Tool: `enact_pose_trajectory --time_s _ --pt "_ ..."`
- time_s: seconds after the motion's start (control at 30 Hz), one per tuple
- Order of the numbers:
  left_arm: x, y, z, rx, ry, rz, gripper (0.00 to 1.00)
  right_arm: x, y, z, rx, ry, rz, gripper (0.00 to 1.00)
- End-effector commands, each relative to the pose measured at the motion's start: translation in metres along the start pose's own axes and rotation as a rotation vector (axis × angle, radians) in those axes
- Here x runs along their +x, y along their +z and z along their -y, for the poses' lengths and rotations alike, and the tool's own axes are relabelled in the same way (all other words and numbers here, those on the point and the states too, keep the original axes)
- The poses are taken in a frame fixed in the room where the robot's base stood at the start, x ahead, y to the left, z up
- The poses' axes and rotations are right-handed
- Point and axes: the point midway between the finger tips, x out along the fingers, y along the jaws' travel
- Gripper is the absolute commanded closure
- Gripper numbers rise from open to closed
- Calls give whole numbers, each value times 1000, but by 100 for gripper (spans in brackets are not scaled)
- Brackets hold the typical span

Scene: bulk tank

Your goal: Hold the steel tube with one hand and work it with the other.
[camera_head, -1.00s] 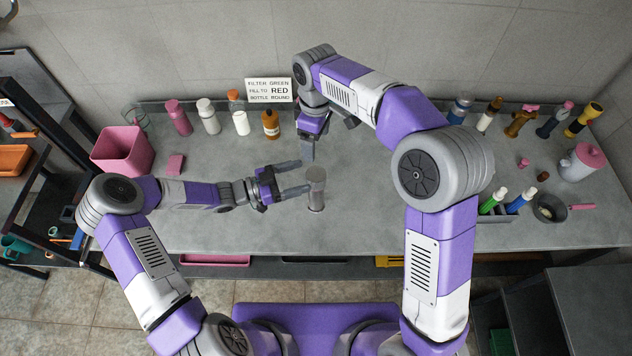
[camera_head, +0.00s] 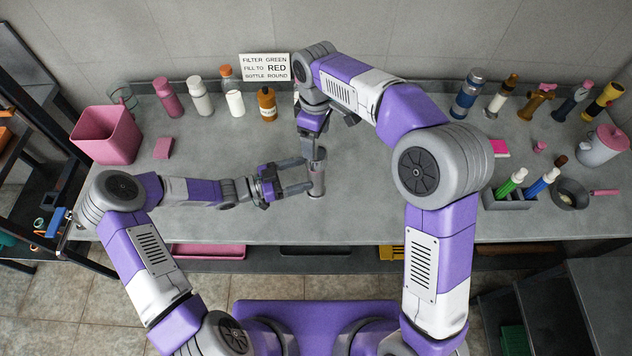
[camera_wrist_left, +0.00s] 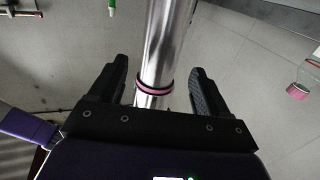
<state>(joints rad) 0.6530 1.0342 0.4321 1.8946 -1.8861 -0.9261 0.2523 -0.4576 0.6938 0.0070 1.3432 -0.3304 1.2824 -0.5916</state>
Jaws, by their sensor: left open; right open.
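The steel tube (camera_head: 317,182) stands upright on the grey bench, in front of me. In the left wrist view the shiny tube (camera_wrist_left: 165,45) has a pink and dark ring around it and runs between the two black fingers. My left gripper (camera_head: 306,174) is open, with its fingers reaching to either side of the tube; the wrist view shows gaps between fingers and tube. My right gripper (camera_head: 312,143) is open above and behind the tube, pointing down, close to its top. Whether it touches the tube is hidden by its own finger.
A sign (camera_head: 265,67) is on the back wall behind several bottles. A pink bin (camera_head: 105,135) stands at the left. The bench centre is otherwise clear.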

Motion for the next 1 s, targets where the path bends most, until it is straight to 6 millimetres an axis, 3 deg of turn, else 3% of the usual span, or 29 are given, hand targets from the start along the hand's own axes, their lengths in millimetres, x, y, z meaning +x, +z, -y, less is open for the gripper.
enact_pose_trajectory --time_s 0.43,0.83,1.0 --pt "62 -2 -1 0 2 -3 23 -1 0 0 0 0 0 17" --pt "69 -2 0 0 0 -1 23 -1 0 0 0 0 0 17" --pt "69 -2 0 0 0 -1 49 -1 0 0 0 0 0 17"
